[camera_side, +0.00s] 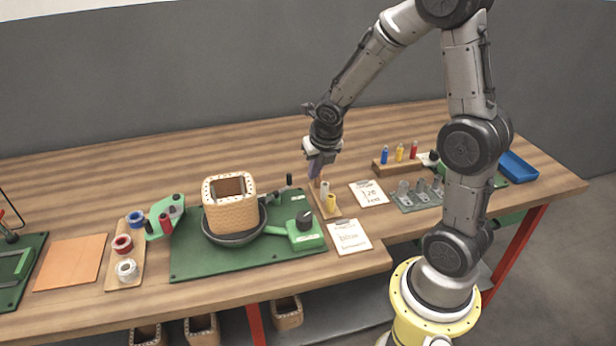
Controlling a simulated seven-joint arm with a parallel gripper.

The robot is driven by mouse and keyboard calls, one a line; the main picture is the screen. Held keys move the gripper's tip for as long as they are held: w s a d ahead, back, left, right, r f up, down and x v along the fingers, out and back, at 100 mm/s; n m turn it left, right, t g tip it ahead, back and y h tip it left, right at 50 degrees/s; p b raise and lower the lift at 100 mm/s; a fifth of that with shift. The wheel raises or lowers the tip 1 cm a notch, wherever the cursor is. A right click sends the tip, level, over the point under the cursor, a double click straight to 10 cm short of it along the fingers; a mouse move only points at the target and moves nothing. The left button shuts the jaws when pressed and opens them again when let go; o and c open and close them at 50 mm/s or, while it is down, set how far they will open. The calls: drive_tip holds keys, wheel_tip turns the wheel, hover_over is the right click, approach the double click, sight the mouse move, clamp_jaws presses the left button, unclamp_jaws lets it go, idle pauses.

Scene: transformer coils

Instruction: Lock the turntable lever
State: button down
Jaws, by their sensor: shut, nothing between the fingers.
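The turntable (236,238) is a dark round dish on a green base plate (190,262). A tan coil former (230,212), square with an open top, stands on it. A small black-tipped lever (289,181) stands upright at the back right of the plate. A green block with a black knob (304,220) sits at the right of the plate; I cannot tell which of the two is the lock lever. My gripper (315,172) points down to the right of the upright lever, apart from it, over a small wooden holder. It is shut and empty; its fingertips are small here.
Below my gripper, the wooden holder (326,211) carries a white and a yellow cylinder. Labelled cards (349,237) lie to its right. A rack of coloured bottles (398,161) stands farther right. Wire spools (122,244) and an orange sheet (70,262) lie left. The bench behind the plate is clear.

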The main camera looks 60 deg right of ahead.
wheel_tip(320, 180, up, 6)
drive_tip(key=s, duration=0.2)
drive_tip(key=shift+s+a, duration=0.15)
drive_tip(key=shift+a, duration=0.05)
drive_tip(key=shift+a+f, duration=0.1)
drive_tip(key=s+a+r+m+t, duration=0.3)
drive_tip(key=s+a+r+m, duration=0.1)
drive_tip(key=a+r, duration=0.45)
drive_tip(key=s+a+m+y, duration=0.1)
drive_tip(key=s+m, duration=0.5)
drive_tip(key=m, duration=0.6)
drive_tip(key=s+a+m+y, duration=0.1)
drive_tip(key=s+a+m, duration=0.3)
drive_tip(key=m, duration=0.8)
drive_tip(key=shift+s+m+g+y, duration=0.3)
drive_tip(key=shift+s+g+y, duration=0.1)
drive_tip(key=shift+s, duration=0.45)
